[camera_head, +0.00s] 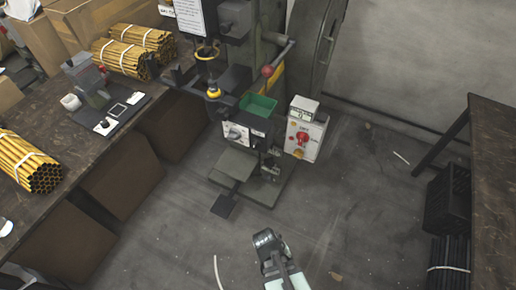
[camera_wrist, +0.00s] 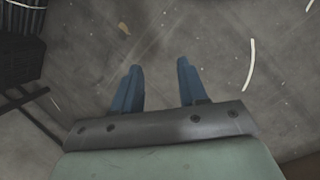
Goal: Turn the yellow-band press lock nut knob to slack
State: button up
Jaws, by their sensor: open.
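A dark press (camera_head: 236,85) stands at the upper middle of the head view. A yellow band (camera_head: 207,53) rings part of its head, and a small yellow piece (camera_head: 213,92) sits lower down. A grey knob (camera_head: 233,132) is on the pale front panel under a green tray. I cannot tell which part is the lock nut knob or how it is set. My gripper (camera_wrist: 158,75) is open and empty, its blue fingers apart above bare floor. In the head view it is at the bottom middle, well apart from the press.
A lever with a red ball (camera_head: 267,71) sticks out from the press. A white control box (camera_head: 305,135) with a red knob stands to its right. A bench (camera_head: 90,165) with tube bundles is on the left, a dark table (camera_head: 495,150) on the right. The floor between is mostly clear.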

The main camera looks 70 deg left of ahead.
jog(key=s+a+r+n+t+y, duration=0.3)
jog(key=s+a+r, duration=0.2)
jog(key=s+a, duration=0.25)
jog(key=m+t+y, duration=0.7)
jog(key=m+y, duration=0.1)
jog(key=y, duration=0.4)
send_near(254, 147)
jog(key=v, duration=0.5)
jog(key=w+a+m, duration=0.1)
jog(key=w+a, duration=0.2)
jog(key=w+a+m, duration=0.2)
jog(key=w+a, duration=0.1)
jog(key=w, duration=0.1)
jog(key=w+a+m, duration=0.1)
jog(key=w+a, duration=0.2)
jog(key=a, duration=0.1)
jog(key=shift+w+f+m+y, duration=0.2)
jog(key=shift+f+m+y, duration=0.1)
jog(key=shift+f+m, duration=0.1)
jog(key=shift+d+r, duration=0.1)
jog(key=shift+c, duration=0.3)
grip_shut()
